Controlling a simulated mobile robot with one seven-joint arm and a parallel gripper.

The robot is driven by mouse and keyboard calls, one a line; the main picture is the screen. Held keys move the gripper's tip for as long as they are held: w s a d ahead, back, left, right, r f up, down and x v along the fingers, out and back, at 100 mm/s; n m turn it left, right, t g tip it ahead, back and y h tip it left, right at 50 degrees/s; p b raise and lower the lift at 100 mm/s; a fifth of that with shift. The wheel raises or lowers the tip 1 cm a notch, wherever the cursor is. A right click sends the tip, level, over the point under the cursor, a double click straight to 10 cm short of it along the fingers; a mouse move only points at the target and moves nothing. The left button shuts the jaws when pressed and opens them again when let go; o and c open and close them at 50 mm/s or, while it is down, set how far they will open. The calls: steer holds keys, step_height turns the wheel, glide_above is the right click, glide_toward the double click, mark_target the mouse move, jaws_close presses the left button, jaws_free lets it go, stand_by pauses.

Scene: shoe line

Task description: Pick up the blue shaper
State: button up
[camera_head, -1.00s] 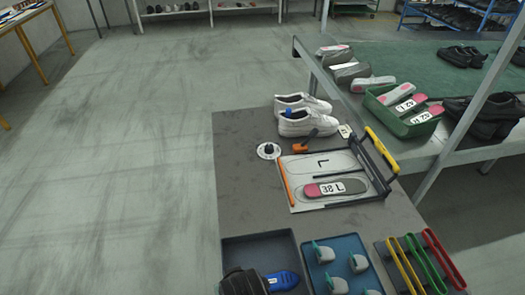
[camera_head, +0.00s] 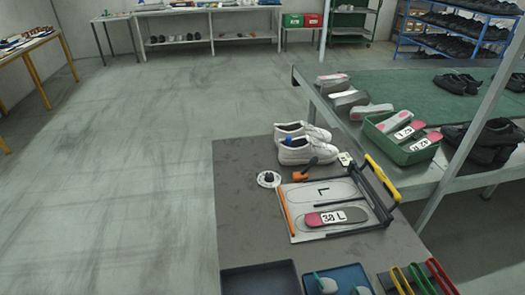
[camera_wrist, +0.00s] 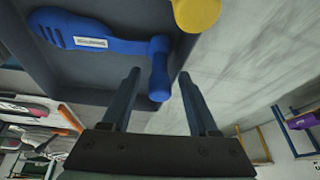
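The blue shaper (camera_wrist: 105,38) lies in a dark tray in the wrist view, with a white label on its broad left end. Its slim neck runs right to a crosswise blue end piece (camera_wrist: 160,70). My gripper (camera_wrist: 160,74) is open, and this end piece shows in the gap between its two fingertips. I cannot tell whether either finger touches it. In the head view neither the shaper nor my gripper shows; only the far part of the dark tray (camera_head: 258,266) is in the picture.
A yellow rounded piece (camera_wrist: 197,12) is close by the shaper. A blue tray (camera_head: 345,272) stands right of the dark tray. White shoes (camera_head: 308,148) and an insole board (camera_head: 297,225) lie farther back. A green bin (camera_head: 385,150) stands on the side table.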

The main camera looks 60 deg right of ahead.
jaws_close()
steer(key=shift+r, duration=0.1)
